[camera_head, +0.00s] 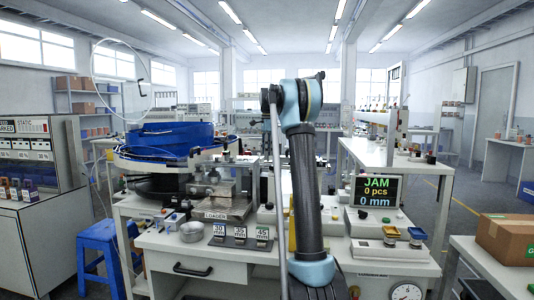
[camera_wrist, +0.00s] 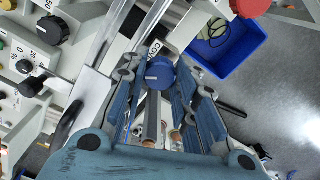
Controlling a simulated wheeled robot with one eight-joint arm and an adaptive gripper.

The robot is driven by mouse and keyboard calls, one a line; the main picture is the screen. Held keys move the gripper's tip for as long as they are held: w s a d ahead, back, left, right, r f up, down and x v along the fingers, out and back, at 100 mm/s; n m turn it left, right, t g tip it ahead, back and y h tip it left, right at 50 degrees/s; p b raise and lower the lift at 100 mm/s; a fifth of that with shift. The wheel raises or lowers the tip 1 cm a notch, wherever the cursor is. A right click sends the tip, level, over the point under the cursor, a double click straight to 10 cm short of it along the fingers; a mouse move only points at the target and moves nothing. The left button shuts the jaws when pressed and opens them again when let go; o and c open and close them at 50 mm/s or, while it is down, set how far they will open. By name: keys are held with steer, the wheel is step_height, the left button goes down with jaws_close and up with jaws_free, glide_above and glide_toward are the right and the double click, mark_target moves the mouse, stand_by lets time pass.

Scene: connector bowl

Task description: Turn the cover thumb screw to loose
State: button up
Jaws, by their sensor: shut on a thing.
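The cover thumb screw, a round blue knob (camera_wrist: 159,71), shows in the wrist view beside a partly hidden label beginning with "CO". My gripper (camera_wrist: 160,80) has one finger on each side of the knob and is shut on it. The fingers hide its sides, and I cannot read how far it is turned. In the head view my arm stands upright in front of the bench and hides the gripper and the screw.
In the head view a blue bowl (camera_head: 172,136) sits at the bench's left. A display (camera_head: 376,190) reads JAM, 0 pcs, 0 mm. The wrist view shows a blue bin (camera_wrist: 232,50), a red knob (camera_wrist: 250,7) and black dials (camera_wrist: 52,30) near the gripper.

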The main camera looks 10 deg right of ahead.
steer(key=n, duration=0.7)
steer(key=shift+w, duration=0.15)
steer(key=n, duration=0.7)
steer(key=shift+n, duration=0.4)
steer(key=n, duration=0.3)
steer(key=shift+n, duration=0.3)
steer(key=n, duration=0.3)
steer(key=shift+n, duration=0.3)
steer(key=n, duration=0.4)
steer(key=shift+n, duration=1.8)
steer(key=shift+d, duration=0.1)
